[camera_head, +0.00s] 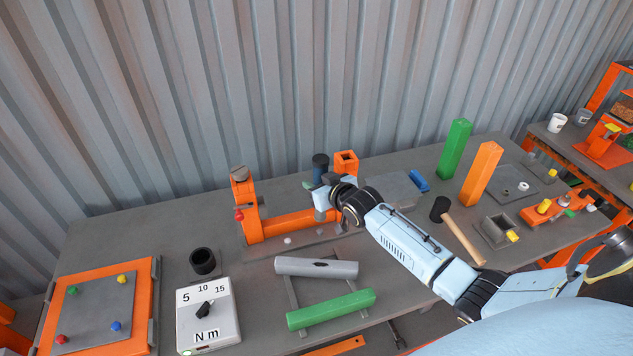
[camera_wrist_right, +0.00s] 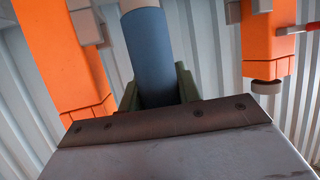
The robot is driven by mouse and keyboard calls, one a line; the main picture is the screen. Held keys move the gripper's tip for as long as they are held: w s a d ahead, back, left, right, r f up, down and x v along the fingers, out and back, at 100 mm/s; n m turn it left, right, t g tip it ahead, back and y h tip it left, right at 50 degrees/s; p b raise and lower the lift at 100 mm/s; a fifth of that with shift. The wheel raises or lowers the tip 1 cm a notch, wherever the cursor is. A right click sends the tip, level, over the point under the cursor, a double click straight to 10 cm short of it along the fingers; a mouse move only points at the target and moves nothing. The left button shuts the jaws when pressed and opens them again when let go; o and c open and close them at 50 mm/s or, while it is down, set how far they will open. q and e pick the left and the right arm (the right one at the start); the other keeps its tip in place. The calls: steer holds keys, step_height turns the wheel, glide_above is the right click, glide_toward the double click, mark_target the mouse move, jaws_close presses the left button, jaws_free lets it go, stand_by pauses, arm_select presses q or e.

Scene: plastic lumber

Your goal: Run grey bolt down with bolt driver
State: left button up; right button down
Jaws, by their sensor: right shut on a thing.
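My right gripper (camera_head: 326,186) is shut on the bolt driver, whose dark blue body (camera_head: 320,163) stands roughly upright above the orange fixture (camera_head: 300,226). In the right wrist view the driver's blue body (camera_wrist_right: 150,60) sits between green fingers. The driver's lower end is mostly hidden behind the gripper. A small pale grey round piece (camera_head: 288,240) lies at the fixture's front edge; I cannot tell whether it is a bolt. A grey bolt under the driver cannot be made out. My left gripper is not in view.
A torque dial box (camera_head: 212,325) and a black cup (camera_head: 203,261) stand at the front left. Grey (camera_head: 300,267) and green (camera_head: 330,309) bars lie in front.

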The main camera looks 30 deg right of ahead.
steer(key=shift+f, duration=0.25)
steer(key=shift+f+b, duration=1.45)
steer(key=shift+f, duration=0.45)
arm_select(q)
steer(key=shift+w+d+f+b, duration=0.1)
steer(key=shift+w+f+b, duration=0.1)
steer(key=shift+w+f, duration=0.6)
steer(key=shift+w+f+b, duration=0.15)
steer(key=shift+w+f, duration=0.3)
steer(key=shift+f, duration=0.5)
arm_select(e)
steer(key=shift+f, duration=0.55)
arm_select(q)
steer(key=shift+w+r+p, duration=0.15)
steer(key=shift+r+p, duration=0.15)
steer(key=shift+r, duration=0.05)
